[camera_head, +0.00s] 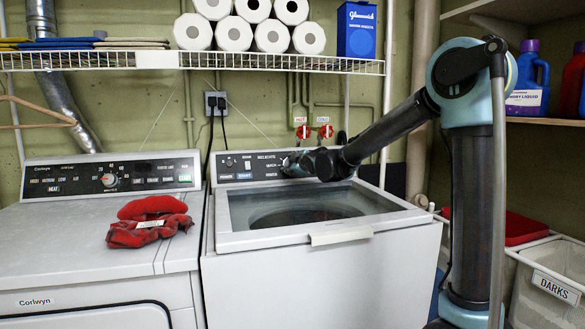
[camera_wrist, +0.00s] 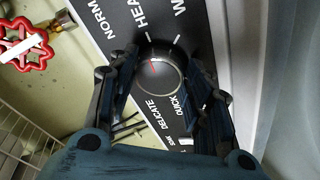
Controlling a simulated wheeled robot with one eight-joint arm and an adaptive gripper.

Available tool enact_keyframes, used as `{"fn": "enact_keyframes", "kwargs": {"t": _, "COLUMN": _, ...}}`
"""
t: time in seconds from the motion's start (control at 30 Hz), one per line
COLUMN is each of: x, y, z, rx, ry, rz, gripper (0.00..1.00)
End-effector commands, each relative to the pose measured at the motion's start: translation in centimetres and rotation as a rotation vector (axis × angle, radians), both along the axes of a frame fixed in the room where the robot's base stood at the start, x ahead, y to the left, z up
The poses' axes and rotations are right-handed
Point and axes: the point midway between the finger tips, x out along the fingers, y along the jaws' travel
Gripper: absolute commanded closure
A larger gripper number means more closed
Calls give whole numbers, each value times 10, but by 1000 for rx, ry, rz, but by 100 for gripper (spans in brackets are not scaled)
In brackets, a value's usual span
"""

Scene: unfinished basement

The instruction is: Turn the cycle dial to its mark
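The cycle dial (camera_wrist: 161,76) is a round dark knob with a light rim and a short red line on its face, pointing to the upper left in the wrist view. Around it the black panel (camera_wrist: 112,28) reads NORM, HEA, DELICATE and QUICK, partly cut off or covered. My gripper (camera_wrist: 164,72) has its fingers spread on either side of the dial, very near its rim. I cannot tell whether they touch it. In the head view my gripper (camera_head: 296,163) is at the washer's back panel (camera_head: 245,167) and hides most of the dial.
The washer (camera_head: 300,270) has a glass lid below my arm. Red valve handles (camera_head: 325,131) are on the wall behind, one also in the wrist view (camera_wrist: 25,45). The dryer (camera_head: 80,230) with red gloves (camera_head: 150,220) stands left. A wire shelf (camera_head: 230,61) hangs above.

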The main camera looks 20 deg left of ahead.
Motion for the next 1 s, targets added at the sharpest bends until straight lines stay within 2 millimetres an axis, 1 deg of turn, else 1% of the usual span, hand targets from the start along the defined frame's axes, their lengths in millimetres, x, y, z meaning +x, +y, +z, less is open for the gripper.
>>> {"fn": "enact_keyframes", "kwargs": {"t": 0.13, "x": 1, "y": 0, "z": 1, "rx": 1, "ry": -2, "rz": 0, "gripper": 78}}
{"fn": "enact_keyframes", "kwargs": {"t": 0.17, "x": 1, "y": -4, "z": 1, "rx": 1, "ry": -2, "rz": -2, "gripper": 78}}
{"fn": "enact_keyframes", "kwargs": {"t": 0.53, "x": 3, "y": -3, "z": 1, "rx": 41, "ry": 21, "rz": -25, "gripper": 78}}
{"fn": "enact_keyframes", "kwargs": {"t": 1.0, "x": 3, "y": 0, "z": 1, "rx": 247, "ry": 149, "rz": -133, "gripper": 78}}
